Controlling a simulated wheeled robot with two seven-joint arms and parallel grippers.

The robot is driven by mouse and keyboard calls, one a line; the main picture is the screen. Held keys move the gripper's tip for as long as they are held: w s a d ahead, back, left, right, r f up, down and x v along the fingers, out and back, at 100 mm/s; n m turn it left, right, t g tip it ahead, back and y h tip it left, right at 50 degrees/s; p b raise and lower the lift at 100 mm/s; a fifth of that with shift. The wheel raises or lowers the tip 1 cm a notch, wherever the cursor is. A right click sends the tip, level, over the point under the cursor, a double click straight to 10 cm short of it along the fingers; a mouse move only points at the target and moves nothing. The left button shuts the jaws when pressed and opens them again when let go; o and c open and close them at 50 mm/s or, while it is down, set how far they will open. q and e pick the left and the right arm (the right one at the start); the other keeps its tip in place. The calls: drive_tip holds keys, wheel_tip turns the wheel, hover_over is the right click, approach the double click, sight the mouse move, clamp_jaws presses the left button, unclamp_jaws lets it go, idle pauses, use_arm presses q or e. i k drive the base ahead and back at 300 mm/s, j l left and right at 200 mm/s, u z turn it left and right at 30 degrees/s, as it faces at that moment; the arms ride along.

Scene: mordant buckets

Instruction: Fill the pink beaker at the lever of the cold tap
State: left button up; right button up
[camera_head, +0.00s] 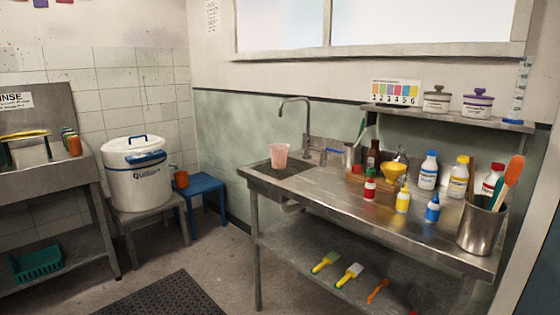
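The pink beaker (279,156) stands upright at the sink end of the steel bench, on a dark drain grate (283,172). It is below and a little left of the curved tap spout (284,100). The tap (308,118) rises at the back of the bench. A small fitting (323,157) sits right of the tap's foot; I cannot tell whether it is the cold lever. No stream of water shows, and the beaker's fill level is too small to tell. Neither of my grippers is in view.
Bottles, a yellow funnel (394,172) and a steel pot of tools (482,228) crowd the right of the steel bench (335,195). A white bucket (136,180) and a blue stool (205,188) stand left. Floor in front is free, with a dark mat (165,297).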

sight(323, 148)
drive_tip(key=i+j+z, duration=0.15)
drive_tip(key=i+j, duration=0.4)
drive_tip(key=i, duration=0.3)
drive_tip(key=i+j+z, duration=0.2)
drive_tip(key=i+j, duration=0.5)
drive_tip(key=i, duration=0.15)
